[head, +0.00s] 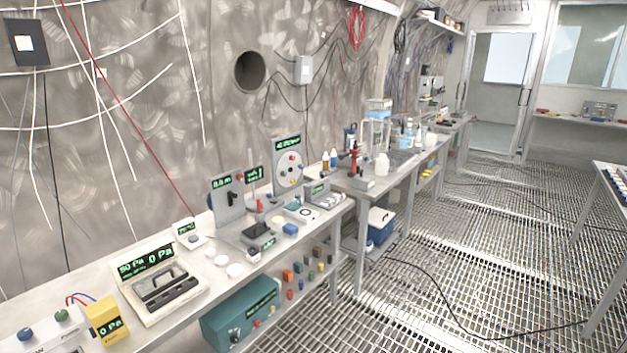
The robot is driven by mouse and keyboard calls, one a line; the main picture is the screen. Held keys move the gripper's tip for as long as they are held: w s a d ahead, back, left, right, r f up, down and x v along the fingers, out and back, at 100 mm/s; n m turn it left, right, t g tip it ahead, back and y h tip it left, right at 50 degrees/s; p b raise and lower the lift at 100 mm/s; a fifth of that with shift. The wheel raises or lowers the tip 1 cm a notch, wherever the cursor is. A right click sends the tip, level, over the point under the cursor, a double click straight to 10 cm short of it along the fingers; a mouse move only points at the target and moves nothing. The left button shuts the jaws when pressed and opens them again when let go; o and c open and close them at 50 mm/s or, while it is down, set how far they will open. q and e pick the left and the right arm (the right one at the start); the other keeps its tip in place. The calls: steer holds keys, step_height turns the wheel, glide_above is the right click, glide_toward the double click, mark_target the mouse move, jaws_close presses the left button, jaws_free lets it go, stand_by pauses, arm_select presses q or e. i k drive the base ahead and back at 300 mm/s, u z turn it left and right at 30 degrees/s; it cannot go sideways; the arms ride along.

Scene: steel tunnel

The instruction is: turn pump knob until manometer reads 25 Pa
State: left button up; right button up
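A yellow handheld meter (107,322) lies at the bottom left of the bench, and its green display reads 0 Pa. Beside it on the left, partly cut off by the frame edge, is a light box (50,338) with a blue knob (25,334) and a green knob (62,314) on top. Red and blue leads or tubes run behind the meter. Behind and right of it, an open case (172,292) has a lid display (146,261) reading 50 Pa and 0 Pa. Which unit is the pump is not clear. Neither gripper is in view.
The long bench (60,290) runs along the left wall, with small white dishes (222,260) and several instruments farther back. A teal box (240,315) sits below it. The grated floor (470,240) to the right is open, with a black cable across it.

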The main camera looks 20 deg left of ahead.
mark_target(61, 315)
steer(key=u, duration=0.8)
steer(key=i, duration=1.05)
steer(key=u, duration=1.05)
